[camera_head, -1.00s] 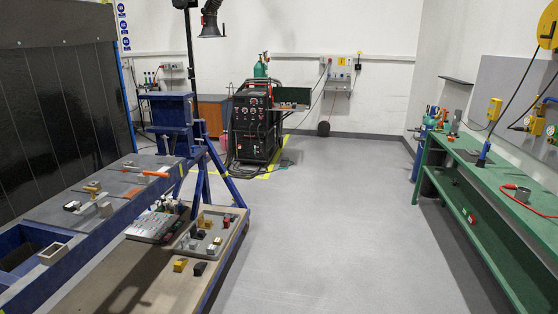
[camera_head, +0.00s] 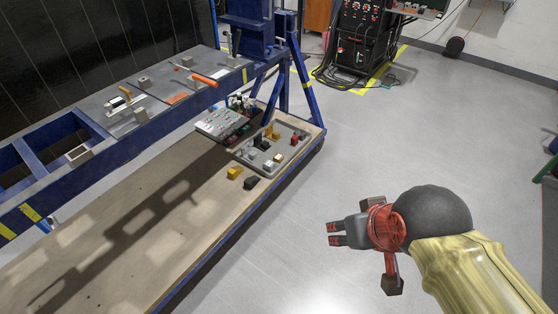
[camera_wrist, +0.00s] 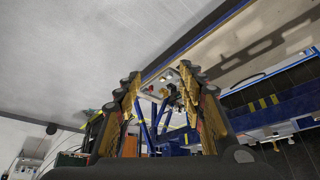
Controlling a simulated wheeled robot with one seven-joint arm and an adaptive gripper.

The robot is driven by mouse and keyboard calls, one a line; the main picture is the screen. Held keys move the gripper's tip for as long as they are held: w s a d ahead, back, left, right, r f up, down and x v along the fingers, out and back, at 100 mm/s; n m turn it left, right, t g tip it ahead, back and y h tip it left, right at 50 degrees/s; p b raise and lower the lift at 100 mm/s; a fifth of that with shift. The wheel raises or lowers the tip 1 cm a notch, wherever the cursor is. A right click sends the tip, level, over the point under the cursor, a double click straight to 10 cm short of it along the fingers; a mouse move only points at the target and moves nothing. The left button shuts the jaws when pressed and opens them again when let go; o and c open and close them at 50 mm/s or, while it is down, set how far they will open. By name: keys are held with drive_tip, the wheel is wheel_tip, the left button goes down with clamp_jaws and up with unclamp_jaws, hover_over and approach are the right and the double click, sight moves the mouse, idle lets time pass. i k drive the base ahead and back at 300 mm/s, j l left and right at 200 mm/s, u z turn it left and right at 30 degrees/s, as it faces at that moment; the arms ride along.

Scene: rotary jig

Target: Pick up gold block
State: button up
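A yellow-gold block (camera_head: 235,173) lies on the wooden lower shelf, beside a black block (camera_head: 251,184). A more orange-gold block (camera_head: 275,133) stands in the grey tray (camera_head: 243,155) behind it, among other small blocks. I cannot tell which of the two the task means. My gripper (camera_head: 334,233) is in the air to the right of the shelf, apart from both blocks, with its fingers pointing left. Its fingers are spread and empty, as the wrist view also shows (camera_wrist: 160,76). The blocks are too small to tell apart in the wrist view.
A panel with small parts (camera_head: 222,125) lies left of the tray. The blue-framed bench (camera_head: 150,125) overhangs the shelf's left side, and a blue leg (camera_head: 307,85) rises at its far end. The front of the shelf (camera_head: 130,255) and the floor (camera_head: 300,270) beside it are clear.

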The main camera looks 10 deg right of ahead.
sight(278, 158)
drive_tip(key=i+l+u, duration=0.1)
drive_tip(key=i, duration=0.45)
drive_tip(key=i+l, duration=0.3)
drive_tip(key=i, duration=0.2)
drive_tip(key=i+l+u, duration=0.15)
drive_tip(key=i, duration=0.4)
drive_tip(key=i+l, duration=0.4)
drive_tip(key=i+j+u, duration=0.05)
drive_tip(key=i, duration=0.05)
